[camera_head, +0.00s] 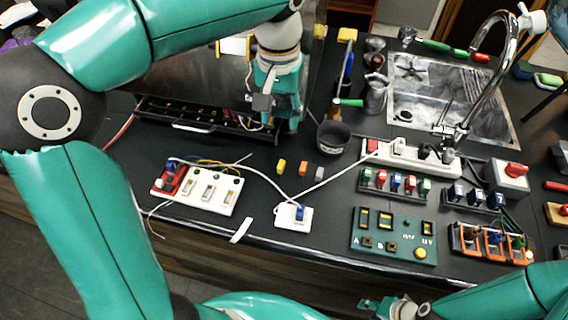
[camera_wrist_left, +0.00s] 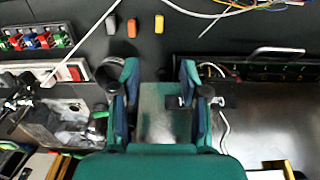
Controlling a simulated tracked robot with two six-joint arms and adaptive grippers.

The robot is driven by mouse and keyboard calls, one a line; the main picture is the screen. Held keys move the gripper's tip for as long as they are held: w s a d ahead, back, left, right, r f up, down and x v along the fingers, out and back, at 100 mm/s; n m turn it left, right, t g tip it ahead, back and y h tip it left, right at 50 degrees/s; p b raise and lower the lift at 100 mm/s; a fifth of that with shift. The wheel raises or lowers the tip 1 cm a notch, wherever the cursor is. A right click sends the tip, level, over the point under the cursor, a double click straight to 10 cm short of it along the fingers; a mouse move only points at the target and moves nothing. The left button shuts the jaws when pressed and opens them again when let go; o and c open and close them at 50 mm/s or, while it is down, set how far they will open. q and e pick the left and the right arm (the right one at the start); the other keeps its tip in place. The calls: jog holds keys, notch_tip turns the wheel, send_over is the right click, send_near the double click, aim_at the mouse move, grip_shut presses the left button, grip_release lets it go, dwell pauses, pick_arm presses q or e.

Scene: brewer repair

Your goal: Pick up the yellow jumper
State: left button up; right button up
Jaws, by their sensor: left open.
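The yellow jumper (camera_head: 281,167) is a small block on the dark worktop, leftmost of a row with an orange block (camera_head: 302,168) and a grey block (camera_head: 318,173). In the left wrist view the yellow jumper (camera_wrist_left: 159,23) is near the top edge, ahead of the fingers and apart from them. My left gripper (camera_head: 280,108) points down behind the row in the head view, by the open drawer. In the left wrist view my left gripper (camera_wrist_left: 158,78) is open with nothing held between its fingers. My right gripper (camera_head: 392,306) is partly visible at the bottom edge; its jaws are unclear.
A dark round cup (camera_head: 333,138) stands just behind the blocks. An open drawer (camera_head: 200,116) with a handle lies behind left. A white switch strip (camera_head: 208,191) and white cables lie in front. A green panel (camera_head: 393,236) is front right; the sink (camera_head: 420,95) is back right.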

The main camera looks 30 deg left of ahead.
pick_arm(q)
send_over(281, 164)
notch_tip(281, 164, down, 10)
jog(key=shift+a+r, duration=0.1)
jog(key=shift+f+p, duration=0.6)
jog(key=shift+f, duration=2)
jog(key=shift+c, duration=0.4)
grip_shut()
